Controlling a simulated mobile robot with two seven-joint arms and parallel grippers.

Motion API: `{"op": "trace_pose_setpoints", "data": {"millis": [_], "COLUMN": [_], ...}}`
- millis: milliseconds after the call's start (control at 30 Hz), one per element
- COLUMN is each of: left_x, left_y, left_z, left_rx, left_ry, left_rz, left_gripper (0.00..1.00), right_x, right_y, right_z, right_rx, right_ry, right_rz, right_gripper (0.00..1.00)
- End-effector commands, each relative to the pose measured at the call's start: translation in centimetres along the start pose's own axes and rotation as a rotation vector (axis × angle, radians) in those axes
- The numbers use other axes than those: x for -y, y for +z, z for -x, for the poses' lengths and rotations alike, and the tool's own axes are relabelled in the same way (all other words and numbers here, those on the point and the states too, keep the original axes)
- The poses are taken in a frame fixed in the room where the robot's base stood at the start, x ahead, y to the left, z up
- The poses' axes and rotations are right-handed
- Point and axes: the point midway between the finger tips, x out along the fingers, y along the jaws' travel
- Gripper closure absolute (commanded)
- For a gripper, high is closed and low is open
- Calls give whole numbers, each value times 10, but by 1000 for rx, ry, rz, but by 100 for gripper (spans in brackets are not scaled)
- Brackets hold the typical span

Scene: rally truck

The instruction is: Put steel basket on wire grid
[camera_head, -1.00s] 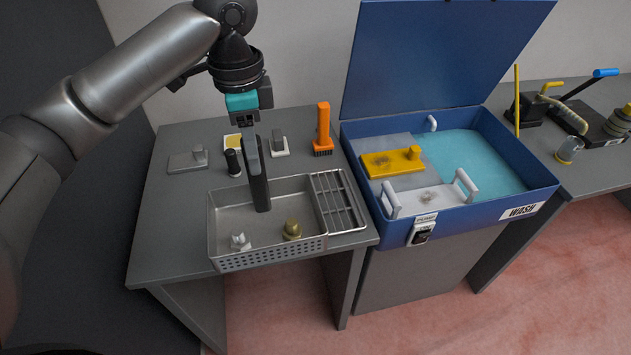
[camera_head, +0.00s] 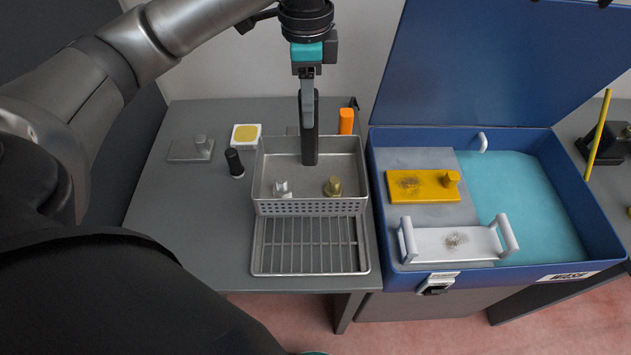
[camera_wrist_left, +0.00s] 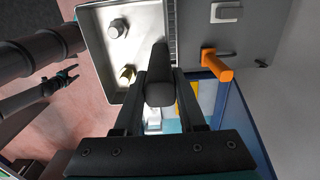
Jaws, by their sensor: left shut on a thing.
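The steel basket (camera_head: 310,206) is a shallow grey box with a perforated front, holding a silver fitting (camera_head: 282,188) and a brass fitting (camera_head: 333,186). My left gripper (camera_head: 309,145) is shut on it, its dark fingers reaching down at the back wall. The basket also shows in the left wrist view (camera_wrist_left: 104,75), beside the fingers. The wire grid (camera_head: 309,248) lies at the table front; the basket overlaps its back edge in view. I cannot tell how high the basket is. My right gripper (camera_wrist_left: 67,76) is small at left in the left wrist view.
The blue wash tub (camera_head: 525,268) with raised lid stands right of the grid, holding a yellow block (camera_head: 420,186) and a handled silver plate (camera_head: 450,244). A black cylinder (camera_head: 234,162), yellow-topped pad (camera_head: 246,134), grey plate (camera_head: 191,149) and orange brush (camera_head: 346,121) surround the basket. The table's left front is bare.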

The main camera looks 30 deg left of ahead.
Motion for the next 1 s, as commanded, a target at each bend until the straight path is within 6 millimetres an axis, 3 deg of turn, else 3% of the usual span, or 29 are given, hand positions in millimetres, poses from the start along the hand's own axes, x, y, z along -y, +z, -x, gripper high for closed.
{"op": "trace_pose_setpoints", "data": {"millis": [200,400,533,767,1000], "left_x": [-1,-1,-1,-1,-1], "left_y": [1,1,1,0,1], "left_z": [-60,-109,-129,-145,-178], "left_rx": [5,4,2,1,2], "left_ry": [5,4,1,1,2], "left_rz": [0,0,0,-1,0], "left_gripper": [100,100,100,100,100], "right_x": [4,4,3,3,3], "right_y": [12,12,9,7,6], "right_z": [-6,-10,-11,-12,-16], "right_rx": [19,17,13,10,7], "right_ry": [-5,-5,-4,-3,-3], "right_rz": [0,0,0,0,0], "right_gripper": [25,25,25,25,25]}}
